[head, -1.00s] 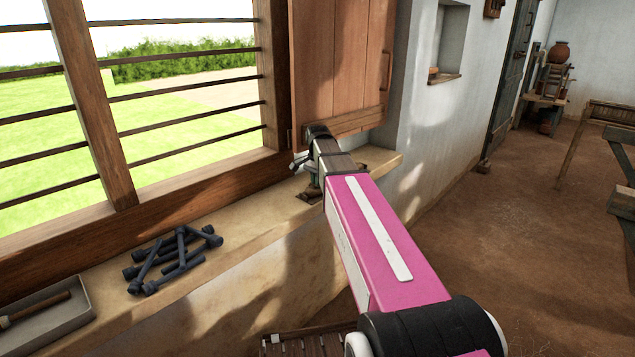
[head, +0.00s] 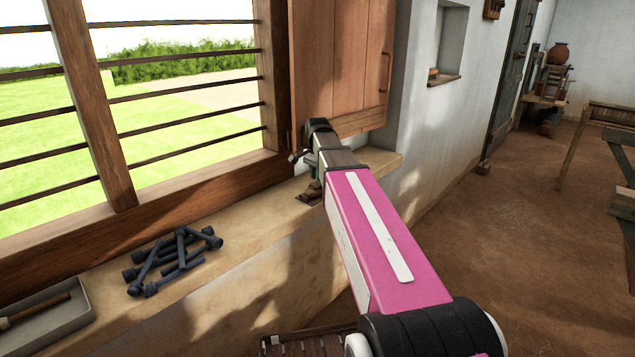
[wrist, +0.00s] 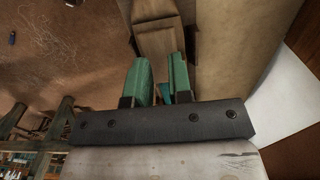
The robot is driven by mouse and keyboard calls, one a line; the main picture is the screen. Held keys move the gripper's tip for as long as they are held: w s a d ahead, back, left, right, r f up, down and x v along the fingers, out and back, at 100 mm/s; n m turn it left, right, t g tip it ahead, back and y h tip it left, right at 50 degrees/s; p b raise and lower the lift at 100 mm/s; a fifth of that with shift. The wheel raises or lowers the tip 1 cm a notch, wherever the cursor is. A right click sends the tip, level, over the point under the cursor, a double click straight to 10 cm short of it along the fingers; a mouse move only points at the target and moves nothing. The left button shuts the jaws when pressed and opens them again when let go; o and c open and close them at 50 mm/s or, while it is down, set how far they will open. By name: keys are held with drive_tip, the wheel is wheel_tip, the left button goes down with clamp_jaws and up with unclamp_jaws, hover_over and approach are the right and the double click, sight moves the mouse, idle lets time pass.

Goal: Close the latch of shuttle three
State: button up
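My gripper (head: 314,182) is over the far right part of the window sill, mostly hidden behind my arm in the head view. In the wrist view its two green fingers (wrist: 160,65) are apart, with a narrow gap between them. A small teal piece shows low between the fingers; I cannot tell what it is. A brown wooden piece (wrist: 157,22) lies beyond the fingertips, and I cannot tell whether it is shuttle three. A dark wooden piece (head: 309,198) sits on the sill under the gripper in the head view. I cannot make out a latch.
The sill (head: 245,210) runs along the barred window. Several dark blue rod-like pieces (head: 172,262) lie piled on it, left of my gripper. A grey tray (head: 62,322) with a wooden-handled tool is at the lower left. A wooden shutter (head: 345,65) stands close behind my gripper.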

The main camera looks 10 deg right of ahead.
wheel_tip(320, 180, up, 8)
drive_tip(key=shift+f, duration=0.15)
idle(0.5)
